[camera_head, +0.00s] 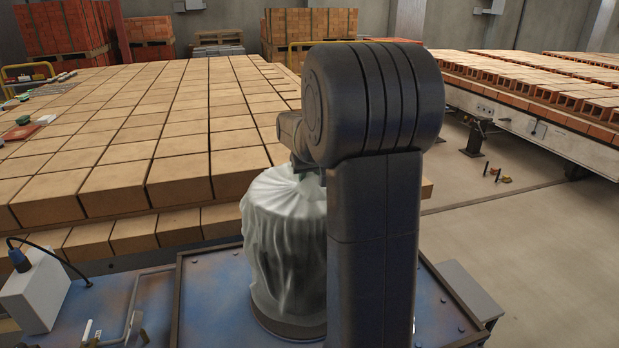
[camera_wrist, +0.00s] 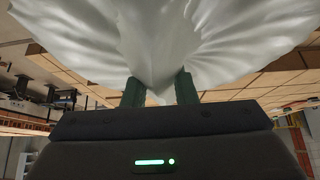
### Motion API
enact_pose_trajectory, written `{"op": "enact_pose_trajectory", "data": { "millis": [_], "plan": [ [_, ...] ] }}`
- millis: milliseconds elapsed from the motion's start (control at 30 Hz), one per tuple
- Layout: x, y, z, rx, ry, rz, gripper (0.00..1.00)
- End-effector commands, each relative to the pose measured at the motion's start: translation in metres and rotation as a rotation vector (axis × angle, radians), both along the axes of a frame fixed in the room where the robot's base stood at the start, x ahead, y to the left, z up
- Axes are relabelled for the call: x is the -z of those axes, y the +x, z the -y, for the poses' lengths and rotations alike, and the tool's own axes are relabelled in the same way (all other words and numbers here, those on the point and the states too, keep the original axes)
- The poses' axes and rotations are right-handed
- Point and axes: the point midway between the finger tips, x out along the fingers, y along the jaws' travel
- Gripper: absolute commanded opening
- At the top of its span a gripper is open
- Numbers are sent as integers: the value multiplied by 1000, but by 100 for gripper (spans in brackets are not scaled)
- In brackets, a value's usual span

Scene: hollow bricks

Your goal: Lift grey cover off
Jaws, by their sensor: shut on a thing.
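The grey cover (camera_head: 282,228) is a pale, pleated cloth draped over a tall round thing on the blue tray-like top in the head view. Its top is gathered near my gripper, which is largely hidden behind my arm there. In the wrist view the cover (camera_wrist: 165,40) fills the upper middle, with folds running in to my gripper (camera_wrist: 160,92). The two dark green fingers are shut on a pinch of the cloth. The cover hangs down close to a dark round base (camera_head: 285,325). What stands under it is hidden.
The blue metal top (camera_head: 210,300) has a raised dark rim. A white box (camera_head: 35,290) with a cable is at the left. Stacked tan bricks (camera_head: 140,140) lie close behind the cover. Another brick table (camera_head: 540,90) is at the right, with open floor before it.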

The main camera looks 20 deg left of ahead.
Motion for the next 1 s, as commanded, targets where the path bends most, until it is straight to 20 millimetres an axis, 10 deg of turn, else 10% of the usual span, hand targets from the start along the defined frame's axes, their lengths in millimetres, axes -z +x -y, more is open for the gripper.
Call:
{"op": "enact_pose_trajectory", "data": {
  "millis": [1000],
  "plan": [
    [-91,1,0,0,2,3,0]
  ]
}}
